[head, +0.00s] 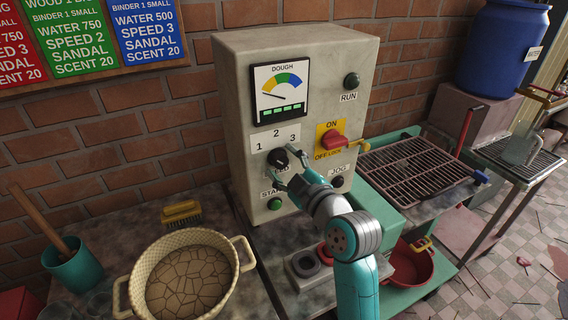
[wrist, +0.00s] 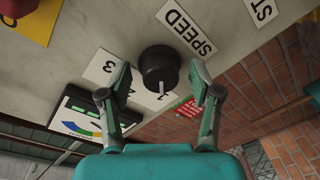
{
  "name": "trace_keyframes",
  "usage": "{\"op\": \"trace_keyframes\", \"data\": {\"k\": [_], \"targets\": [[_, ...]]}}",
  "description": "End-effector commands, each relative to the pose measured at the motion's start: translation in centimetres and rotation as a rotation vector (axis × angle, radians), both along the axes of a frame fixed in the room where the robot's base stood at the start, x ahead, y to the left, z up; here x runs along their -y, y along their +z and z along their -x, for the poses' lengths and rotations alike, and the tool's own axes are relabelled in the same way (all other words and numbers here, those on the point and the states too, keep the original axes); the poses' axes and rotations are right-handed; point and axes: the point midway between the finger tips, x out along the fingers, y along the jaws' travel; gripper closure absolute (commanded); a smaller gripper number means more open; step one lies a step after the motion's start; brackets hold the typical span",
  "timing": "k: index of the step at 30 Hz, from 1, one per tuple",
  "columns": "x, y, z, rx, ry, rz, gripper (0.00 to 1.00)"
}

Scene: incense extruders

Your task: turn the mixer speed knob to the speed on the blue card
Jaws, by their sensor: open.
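The mixer speed knob (head: 278,157) is black and round, on the front of the pale control box under a plate (head: 275,138) reading 1, 2, 3. In the wrist view the knob (wrist: 158,65) shows a white pointer mark directed down the picture, toward the plate's 1 end. My gripper (head: 292,168) is at the knob; in the wrist view its open fingers (wrist: 158,76) stand on either side of it, with visible gaps. The blue card (head: 147,28) on the wall reads WATER 500, SPEED 3, SANDAL, SCENT 20.
A green button (head: 275,204) is below the knob, and a JOG button (head: 337,181) is to its right. A red switch handle (head: 333,140) on a yellow plate sits at the right. The DOUGH gauge (head: 281,88) is above. A basin (head: 217,261) stands in front on the left.

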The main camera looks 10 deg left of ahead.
Motion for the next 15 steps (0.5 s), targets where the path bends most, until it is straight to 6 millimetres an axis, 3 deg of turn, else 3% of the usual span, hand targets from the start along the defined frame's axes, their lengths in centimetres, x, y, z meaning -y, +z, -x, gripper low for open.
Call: {"op": "trace_keyframes", "data": {"k": [9,15], "targets": [[-0.11,-0.01,-0.16,0.0,0.0,0.0,0.39],[-0.1,-0.01,-0.15,0.0,0.0,0.0,0.89]]}}
